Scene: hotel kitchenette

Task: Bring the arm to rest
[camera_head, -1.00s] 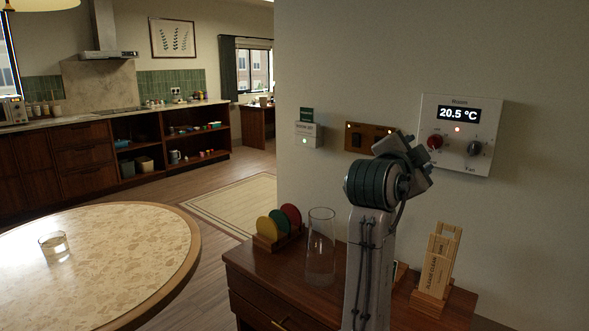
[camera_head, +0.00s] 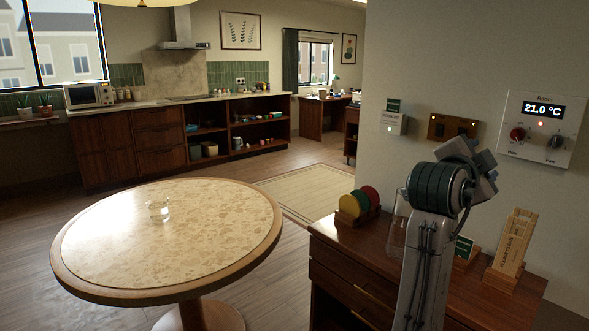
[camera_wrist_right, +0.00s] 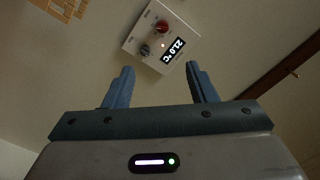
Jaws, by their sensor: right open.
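My right arm rises at the lower right of the head view, in front of the wooden cabinet; its gripper fingers do not show clearly there. In the right wrist view my right gripper (camera_wrist_right: 160,88) is open, with nothing between its two blue fingers. Beyond the fingertips, apart from them, is the white thermostat panel (camera_wrist_right: 142,30) on the wall. In the head view the thermostat (camera_head: 566,130) reads 21.0 °C, with a red knob, a dark knob and a red light. My left gripper is not in view.
The cabinet (camera_head: 340,262) carries coloured discs in a holder (camera_head: 354,208), a clear glass vase (camera_head: 397,225) partly behind my arm, and wooden signs (camera_head: 515,245). A brass switch plate (camera_head: 452,128) and a white card box (camera_head: 393,123) are on the wall. A round table (camera_head: 110,240) holds a glass (camera_head: 158,210).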

